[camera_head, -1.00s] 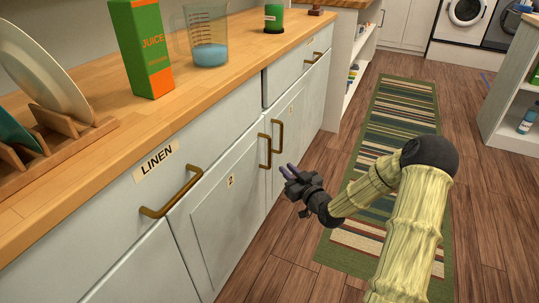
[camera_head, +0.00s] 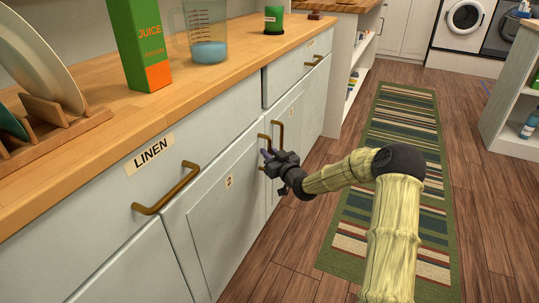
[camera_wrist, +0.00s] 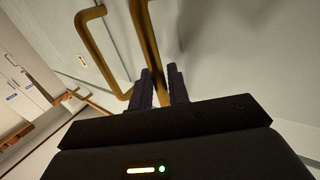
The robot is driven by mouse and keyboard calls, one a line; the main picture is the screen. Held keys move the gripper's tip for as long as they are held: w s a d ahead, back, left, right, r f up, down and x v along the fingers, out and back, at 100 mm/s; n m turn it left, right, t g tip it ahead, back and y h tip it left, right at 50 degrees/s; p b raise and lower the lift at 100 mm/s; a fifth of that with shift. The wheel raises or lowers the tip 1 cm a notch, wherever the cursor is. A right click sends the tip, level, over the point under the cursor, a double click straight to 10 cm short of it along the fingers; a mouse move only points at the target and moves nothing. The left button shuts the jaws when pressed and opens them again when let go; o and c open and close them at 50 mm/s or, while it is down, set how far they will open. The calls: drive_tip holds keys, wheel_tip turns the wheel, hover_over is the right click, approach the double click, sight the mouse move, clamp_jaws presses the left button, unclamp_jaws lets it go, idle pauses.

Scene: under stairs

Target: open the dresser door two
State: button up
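Dresser door two (camera_head: 222,215) is a pale panel marked "2", below the worktop, and looks shut. Its upright brass handle (camera_head: 264,138) is on its right edge, partly hidden by my gripper. My gripper (camera_head: 267,155) is at this handle. In the wrist view the door-two handle (camera_wrist: 148,40) runs down between the two dark fingers (camera_wrist: 161,86). The fingers stand apart, one on each side of the bar; I cannot tell whether they touch it. The neighbouring door's handle (camera_head: 279,134) is just beyond and also shows in the wrist view (camera_wrist: 95,48).
A drawer labelled "LINEN" (camera_head: 150,170) with a brass handle (camera_head: 166,190) is above door two. A juice carton (camera_head: 140,45), a measuring jug (camera_head: 207,35) and a plate rack (camera_head: 65,125) stand on the worktop. A striped rug (camera_head: 395,130) lies on the open wooden floor.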

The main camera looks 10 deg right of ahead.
drive_tip(key=shift+c, duration=0.3)
clamp_jaws()
idle(1.1)
